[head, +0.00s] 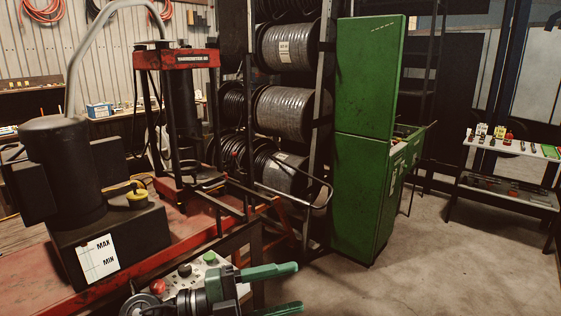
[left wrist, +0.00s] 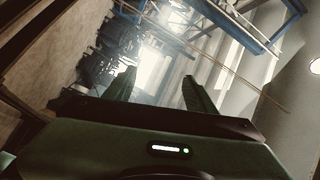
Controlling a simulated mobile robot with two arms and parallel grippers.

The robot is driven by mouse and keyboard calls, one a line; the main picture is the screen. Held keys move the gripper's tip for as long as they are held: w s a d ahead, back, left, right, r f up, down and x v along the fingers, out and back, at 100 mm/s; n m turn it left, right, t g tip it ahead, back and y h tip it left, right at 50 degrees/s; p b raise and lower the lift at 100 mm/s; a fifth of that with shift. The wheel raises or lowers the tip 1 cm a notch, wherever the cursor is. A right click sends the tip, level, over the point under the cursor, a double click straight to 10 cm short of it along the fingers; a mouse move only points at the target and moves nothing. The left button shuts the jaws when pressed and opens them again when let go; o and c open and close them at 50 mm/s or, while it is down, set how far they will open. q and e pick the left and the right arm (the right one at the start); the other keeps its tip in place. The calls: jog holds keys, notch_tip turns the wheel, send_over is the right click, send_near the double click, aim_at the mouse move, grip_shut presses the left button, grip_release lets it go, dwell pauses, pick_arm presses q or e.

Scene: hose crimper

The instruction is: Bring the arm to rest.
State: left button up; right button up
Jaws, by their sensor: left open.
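My left gripper (head: 284,290) shows at the bottom middle of the head view, with two green fingers spread apart and nothing between them. It is in front of the control box (head: 185,277), which has a red button and a green button and is partly hidden by my arm. In the left wrist view the two dark fingers (left wrist: 158,88) stand apart and empty, with the far room behind them. My right gripper is not in view.
The hose crimper (head: 185,62) with a red top and its black tank (head: 115,240) stand on a red bench at left. A green cabinet (head: 365,150) stands in the middle, by hose reels (head: 285,115). A small table (head: 510,190) is at right. The floor (head: 420,260) between is clear.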

pick_arm(q)
jog(key=w+a+n+t+y, duration=0.5)
jog(key=a+n+t+y, duration=0.6)
jog(key=n+t, duration=0.65)
jog(key=s+a+f+n+g+y, duration=0.2)
jog(key=a+f+n+g+y, duration=0.25)
jog(key=f, duration=0.35)
jog(key=s+a+f+n+g+y, duration=0.3)
jog(key=a+f+n, duration=0.15)
jog(key=f, duration=0.25)
jog(key=s+a+f+g, duration=0.1)
jog(key=s+f+g, duration=0.6)
jog(key=s, duration=0.4)
jog(key=s+f+g, duration=0.4)
jog(key=s+f, duration=0.6)
jog(key=s, duration=0.2)
notch_tip(320, 180, down, 26)
jog(key=s+g, duration=0.1)
jog(key=s, duration=0.1)
jog(key=s+a+f+g, duration=0.1)
jog(key=s+a+f, duration=0.2)
jog(key=s+f, duration=1.2)
jog(key=shift+s, duration=0.7)
